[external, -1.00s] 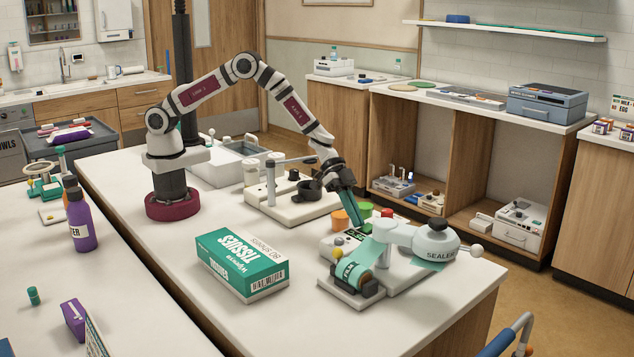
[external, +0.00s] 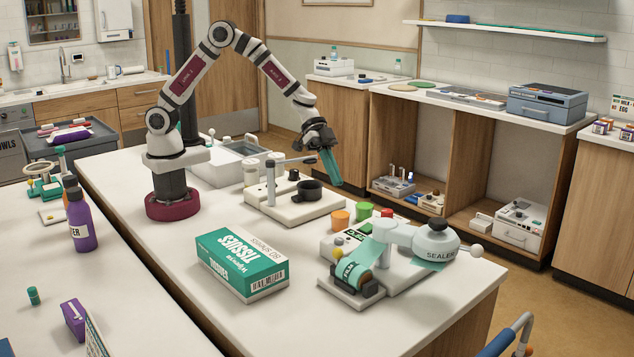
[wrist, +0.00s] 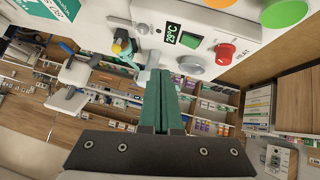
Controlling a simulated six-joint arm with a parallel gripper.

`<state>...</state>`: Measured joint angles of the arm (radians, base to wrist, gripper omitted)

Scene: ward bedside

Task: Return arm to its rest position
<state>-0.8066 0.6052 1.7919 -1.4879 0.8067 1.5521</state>
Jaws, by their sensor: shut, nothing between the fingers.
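My gripper (external: 331,168) hangs in the air in the external view, above and behind the sealer machine, with its teal fingers pointing down and slightly right. The fingers are shut together with nothing between them, and they also show closed in the wrist view (wrist: 162,100). My arm is bent, rising from its dark red base at the table's left part. The sealer (external: 436,243) stands on the table at the front right, apart from the gripper. Its control panel (wrist: 200,45) shows a display, a green button and a red knob in the wrist view.
A green tissue box (external: 242,262) lies at the table's middle. A white stand with a black cup (external: 309,190) is just left of and below the gripper. Orange (external: 339,219) and green (external: 364,210) round pieces sit behind the sealer. The air around the gripper is clear.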

